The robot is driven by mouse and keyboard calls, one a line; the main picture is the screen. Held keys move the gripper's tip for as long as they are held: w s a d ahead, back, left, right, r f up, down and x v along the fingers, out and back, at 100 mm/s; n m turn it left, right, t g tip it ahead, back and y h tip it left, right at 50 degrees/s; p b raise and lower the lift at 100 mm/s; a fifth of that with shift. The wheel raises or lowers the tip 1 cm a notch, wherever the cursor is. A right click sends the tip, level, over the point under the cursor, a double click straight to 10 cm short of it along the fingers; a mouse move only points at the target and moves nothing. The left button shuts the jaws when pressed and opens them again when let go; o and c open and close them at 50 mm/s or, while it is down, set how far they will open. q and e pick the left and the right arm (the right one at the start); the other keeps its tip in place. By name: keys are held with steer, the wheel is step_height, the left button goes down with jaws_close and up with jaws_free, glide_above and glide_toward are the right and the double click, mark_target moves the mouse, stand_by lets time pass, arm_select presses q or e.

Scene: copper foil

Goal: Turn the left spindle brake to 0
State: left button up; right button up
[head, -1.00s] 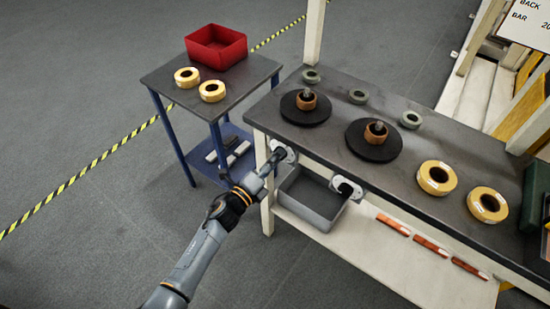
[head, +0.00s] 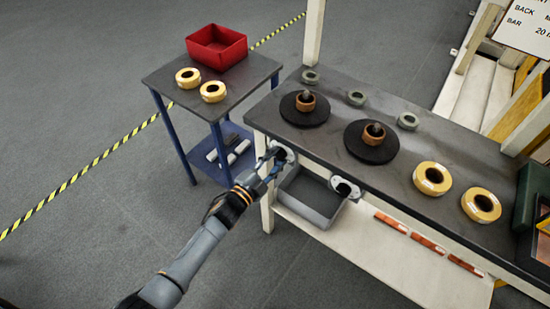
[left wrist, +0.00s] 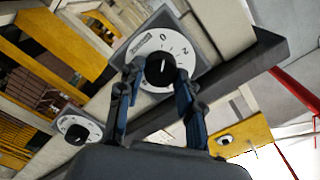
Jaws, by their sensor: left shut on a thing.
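The left spindle brake is a black knob (left wrist: 160,70) on a white dial plate (left wrist: 148,47), on the bench front below the left spindle. Its plate shows in the head view (head: 290,154), partly hidden by my gripper. My left gripper (left wrist: 159,76) has one finger on each side of this knob and is shut on it. The knob's white mark points up the wrist picture, roughly toward the 0; exact alignment is hard to tell. The right brake knob (head: 344,188) is apart from the gripper and also shows in the left wrist view (left wrist: 77,133).
The bench (head: 330,150) carries two black spindle discs (head: 371,150), green rings and yellow tape rolls. A grey bin (head: 309,203) stands below the dials. A small table (head: 168,80) with a red box (head: 217,46) is at left. Floor in front is open.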

arm_select(q)
steer(key=shift+a+n, duration=0.1)
steer(key=shift+n, duration=0.5)
steer(key=o, duration=1.2)
steer(key=v, duration=1.2)
